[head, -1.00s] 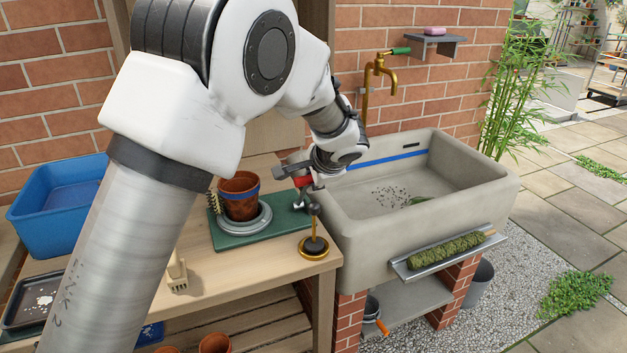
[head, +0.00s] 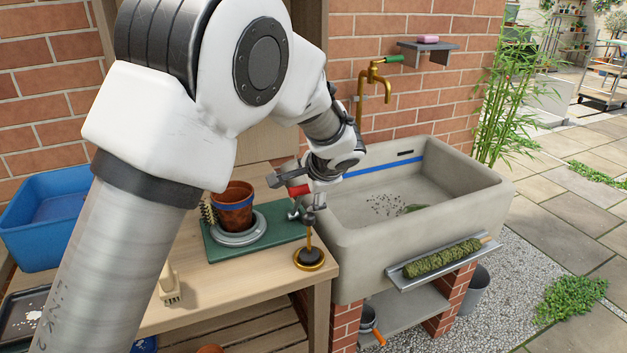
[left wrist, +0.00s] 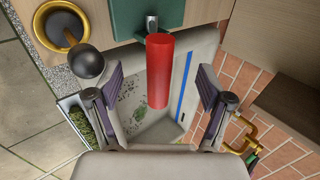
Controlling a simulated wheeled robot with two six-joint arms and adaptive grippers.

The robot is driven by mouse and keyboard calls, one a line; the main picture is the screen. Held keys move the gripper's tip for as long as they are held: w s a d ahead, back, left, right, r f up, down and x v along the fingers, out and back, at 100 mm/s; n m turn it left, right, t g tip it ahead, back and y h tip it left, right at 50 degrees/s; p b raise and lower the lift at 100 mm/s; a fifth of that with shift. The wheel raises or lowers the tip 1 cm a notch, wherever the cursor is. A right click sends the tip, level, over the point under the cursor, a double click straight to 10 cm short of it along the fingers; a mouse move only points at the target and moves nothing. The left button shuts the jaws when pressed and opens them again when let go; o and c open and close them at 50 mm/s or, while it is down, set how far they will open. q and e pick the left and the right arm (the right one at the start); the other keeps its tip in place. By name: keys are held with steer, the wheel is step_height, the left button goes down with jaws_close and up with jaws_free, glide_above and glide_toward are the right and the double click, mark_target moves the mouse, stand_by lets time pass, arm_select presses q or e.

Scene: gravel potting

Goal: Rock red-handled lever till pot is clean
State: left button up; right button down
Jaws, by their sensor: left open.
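The red-handled lever (head: 298,190) is at the right end of the green board, just left of the sink. In the left wrist view its red handle (left wrist: 158,70) lies between the two spread fingers of my left gripper (left wrist: 160,85), with a gap on each side. My left gripper (head: 303,207) is open at the lever and partly hides it in the head view. The terracotta pot (head: 235,214) with a blue band stands upright on a grey round base (head: 240,238). Dark marks show on the pot. My right gripper is not in view.
A black-knobbed lever on a brass base (head: 309,259) stands close by; its knob (left wrist: 87,62) is beside a finger. The stone sink (head: 350,240) is to the right, with a brass tap (head: 362,88) behind. A blue tub (head: 45,225) is at the left.

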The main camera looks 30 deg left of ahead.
arm_select(q)
steer(key=v, duration=1.1)
steer(key=shift+s+f, duration=0.1)
steer(key=shift+c, duration=0.4)
